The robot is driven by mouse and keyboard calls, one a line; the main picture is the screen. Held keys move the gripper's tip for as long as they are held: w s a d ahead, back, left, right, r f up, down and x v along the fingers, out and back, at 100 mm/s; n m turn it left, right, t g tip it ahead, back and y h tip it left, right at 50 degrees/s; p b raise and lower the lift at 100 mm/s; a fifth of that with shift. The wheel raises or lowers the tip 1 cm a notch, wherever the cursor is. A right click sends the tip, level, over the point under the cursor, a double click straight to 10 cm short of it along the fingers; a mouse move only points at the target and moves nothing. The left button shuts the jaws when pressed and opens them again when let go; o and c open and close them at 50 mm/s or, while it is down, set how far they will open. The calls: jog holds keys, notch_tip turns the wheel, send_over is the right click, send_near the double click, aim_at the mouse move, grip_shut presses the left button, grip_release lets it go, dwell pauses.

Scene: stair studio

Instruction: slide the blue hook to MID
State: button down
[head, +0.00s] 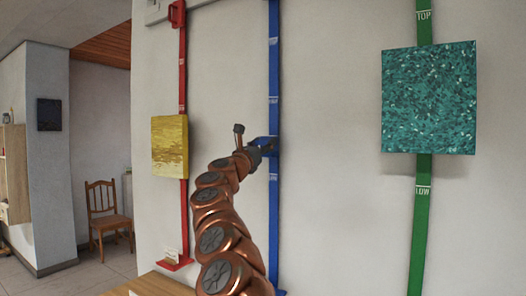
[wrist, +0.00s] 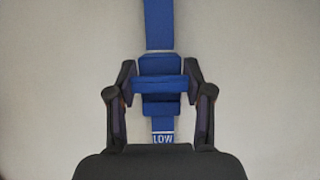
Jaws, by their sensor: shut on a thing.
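The blue hook (head: 268,142) sits on the vertical blue rail (head: 273,222) on the wall. It is above the LOW mark (head: 273,177) and below the middle mark (head: 273,100), whose lettering is too small to read surely. My gripper (head: 256,152) reaches the hook from the left in the head view. In the wrist view my gripper (wrist: 160,90) is shut on the blue hook (wrist: 160,84), with one finger at each end of its crossbar. LOW (wrist: 163,138) reads on the rail just below the hook.
A red rail (head: 183,75) with a yellow panel (head: 169,146) is to the left. A green rail (head: 420,240) with a teal panel (head: 429,98) is to the right. A wooden surface (head: 155,285) is below, and a chair (head: 108,213) stands far left. The wall beside the blue rail is bare.

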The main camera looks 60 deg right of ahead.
notch_tip(320, 180, up, 7)
jog(key=p, duration=0.4)
jog(key=shift+s+r+p, duration=0.1)
jog(key=shift+r+p, duration=0.1)
jog(key=shift+p, duration=0.1)
jog(key=shift+c, duration=2.2)
grip_release()
jog(key=shift+f, duration=0.1)
jog(key=shift+a+f, duration=0.1)
jog(key=shift+a+f, duration=0.3)
jog(key=shift+a, duration=0.05)
jog(key=v, duration=1.1)
jog(key=shift+r, duration=0.15)
